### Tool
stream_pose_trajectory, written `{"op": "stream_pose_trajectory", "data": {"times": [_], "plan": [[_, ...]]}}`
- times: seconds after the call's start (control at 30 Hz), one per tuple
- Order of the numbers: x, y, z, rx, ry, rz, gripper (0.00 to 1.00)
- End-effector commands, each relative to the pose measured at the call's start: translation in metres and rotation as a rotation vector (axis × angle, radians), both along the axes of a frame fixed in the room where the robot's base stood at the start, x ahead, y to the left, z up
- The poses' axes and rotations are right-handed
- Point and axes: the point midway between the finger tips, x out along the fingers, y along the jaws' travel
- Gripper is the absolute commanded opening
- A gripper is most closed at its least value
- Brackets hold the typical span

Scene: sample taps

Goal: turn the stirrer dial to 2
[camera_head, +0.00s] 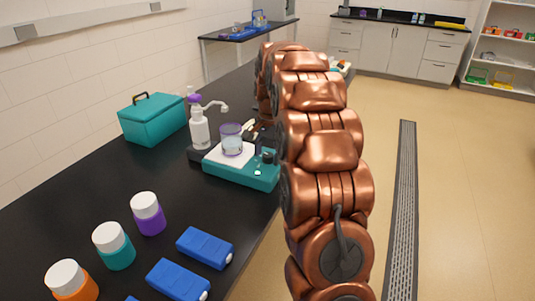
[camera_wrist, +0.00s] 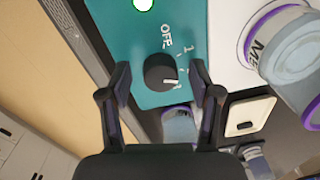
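The stirrer (camera_head: 242,173) is a teal and white unit on the black bench, holding a purple-rimmed beaker (camera_head: 233,139). In the wrist view its teal panel (camera_wrist: 195,20) fills the upper middle. The dark round dial (camera_wrist: 157,70) has a white pointer mark directed right and slightly down. "OFF" and "1" are readable beside it; the lower marks are too small or covered to read. My gripper (camera_wrist: 160,76) is open, with one finger on each side of the dial in this view. Contact with the dial is not visible. In the head view my arm hides part of the gripper.
A soap pump bottle (camera_head: 199,127) stands behind the stirrer, and a teal box (camera_head: 152,118) is farther left. The beaker (camera_wrist: 297,62) is close to the right finger's side.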

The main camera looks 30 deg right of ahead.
Motion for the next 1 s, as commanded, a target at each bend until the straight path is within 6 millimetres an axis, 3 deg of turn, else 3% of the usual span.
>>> {"op": "stream_pose_trajectory", "data": {"times": [0.37,1.0], "plan": [[0.001,-0.001,0.011,-0.003,-0.005,0.0,0.63],[-0.004,-0.002,0.102,-0.001,-0.003,0.001,0.63]]}}
